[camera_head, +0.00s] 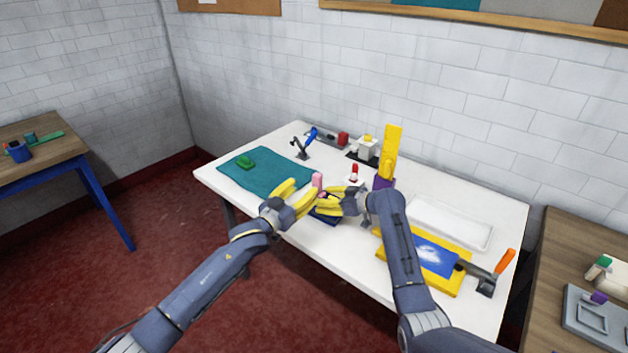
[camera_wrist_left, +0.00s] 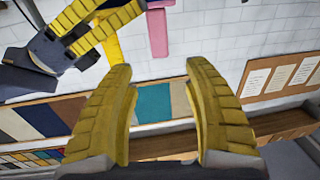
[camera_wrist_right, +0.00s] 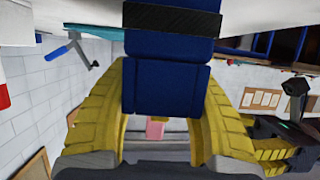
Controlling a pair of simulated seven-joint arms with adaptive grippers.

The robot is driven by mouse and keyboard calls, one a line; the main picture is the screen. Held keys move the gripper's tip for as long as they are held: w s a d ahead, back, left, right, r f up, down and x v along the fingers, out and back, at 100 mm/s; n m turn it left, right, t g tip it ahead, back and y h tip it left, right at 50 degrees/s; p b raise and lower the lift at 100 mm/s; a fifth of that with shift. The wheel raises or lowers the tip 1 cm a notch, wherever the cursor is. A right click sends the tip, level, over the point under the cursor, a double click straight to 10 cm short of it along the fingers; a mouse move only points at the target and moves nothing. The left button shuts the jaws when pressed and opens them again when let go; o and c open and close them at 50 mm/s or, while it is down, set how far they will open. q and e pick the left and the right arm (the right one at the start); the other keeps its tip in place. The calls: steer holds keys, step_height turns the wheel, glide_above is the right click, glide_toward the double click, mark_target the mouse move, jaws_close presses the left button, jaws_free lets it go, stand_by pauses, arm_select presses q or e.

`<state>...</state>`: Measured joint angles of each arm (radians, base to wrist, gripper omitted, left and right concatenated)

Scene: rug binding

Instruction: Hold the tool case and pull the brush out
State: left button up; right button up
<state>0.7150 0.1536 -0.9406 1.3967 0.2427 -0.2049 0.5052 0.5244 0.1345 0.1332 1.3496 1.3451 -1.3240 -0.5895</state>
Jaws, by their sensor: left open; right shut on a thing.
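The tool case, dark blue with a black band (camera_wrist_right: 165,88), fills the space between my right gripper's yellow fingers (camera_wrist_right: 167,100) in the right wrist view. In the head view my right gripper (camera_head: 322,203) is shut on this case (camera_head: 325,217) over the table's front middle. A pink piece, apparently the brush (camera_head: 318,181), stands up beside the fingers; it also shows in the left wrist view (camera_wrist_left: 157,33). Its join with the case is hidden. My left gripper (camera_head: 306,189) is open and empty, close to the pink piece on its left.
A teal mat (camera_head: 265,178) with a green block lies at left on the white table. A white tray (camera_head: 450,222) and a yellow board (camera_head: 455,283) lie at right.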

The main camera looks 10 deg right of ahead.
mark_target(315, 178)
arm_select(q)
steer(key=x, duration=0.9)
steer(key=shift+f, duration=0.1)
arm_select(e)
steer(key=shift+f, duration=0.1)
arm_select(q)
steer(key=shift+o, duration=0.2)
jaws_close()
stand_by(0.5)
stand_by(0.5)
steer(key=shift+r, duration=4.25)
arm_select(e)
steer(key=o, duration=1.2)
steer(key=shift+c, duration=0.2)
